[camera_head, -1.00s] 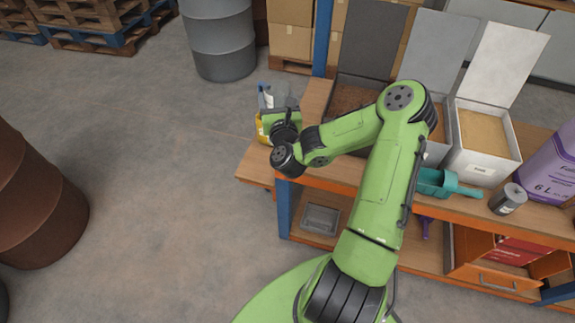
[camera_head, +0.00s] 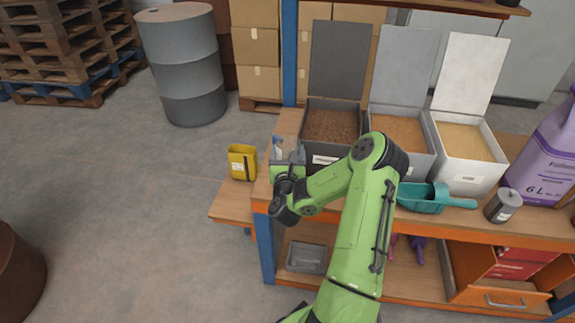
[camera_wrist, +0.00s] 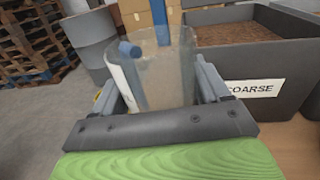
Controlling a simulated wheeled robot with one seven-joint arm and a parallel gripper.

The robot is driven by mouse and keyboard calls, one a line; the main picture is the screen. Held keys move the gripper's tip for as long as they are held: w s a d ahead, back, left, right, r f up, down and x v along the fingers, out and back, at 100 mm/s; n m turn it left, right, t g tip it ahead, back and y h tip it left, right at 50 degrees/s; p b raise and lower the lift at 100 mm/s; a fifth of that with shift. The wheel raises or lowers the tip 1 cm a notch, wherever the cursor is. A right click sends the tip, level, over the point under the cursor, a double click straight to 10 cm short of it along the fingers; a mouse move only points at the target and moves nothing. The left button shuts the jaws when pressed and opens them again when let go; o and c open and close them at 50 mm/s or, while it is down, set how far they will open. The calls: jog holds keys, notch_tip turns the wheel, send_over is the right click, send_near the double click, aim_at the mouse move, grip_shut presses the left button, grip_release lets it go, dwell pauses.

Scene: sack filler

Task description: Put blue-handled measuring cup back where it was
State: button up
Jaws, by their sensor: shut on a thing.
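My gripper (camera_wrist: 158,88) is shut on a clear measuring cup (camera_wrist: 165,72), which stands about upright between the fingers. A small blue part, likely its handle, shows through or behind the clear wall in the wrist view. In the head view my gripper (camera_head: 288,160) is at the left end of the workbench (camera_head: 283,128), just left of the dark bin labelled COARSE (camera_wrist: 285,72). There the cup (camera_head: 278,147) is small and partly hidden by the gripper. I cannot tell whether its base touches the bench.
A yellow container (camera_head: 242,163) is just left of the bench end. Two lighter open bins (camera_head: 404,152) (camera_head: 470,178), a teal scoop (camera_head: 425,198), a grey canister (camera_head: 503,205) and a purple jug (camera_head: 545,150) stand to the right. A grey drum (camera_head: 182,65) stands on the floor behind.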

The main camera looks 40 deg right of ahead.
jog(key=shift+f, duration=0.5)
jog(key=o, duration=1.1)
jog(key=shift+r, duration=0.1)
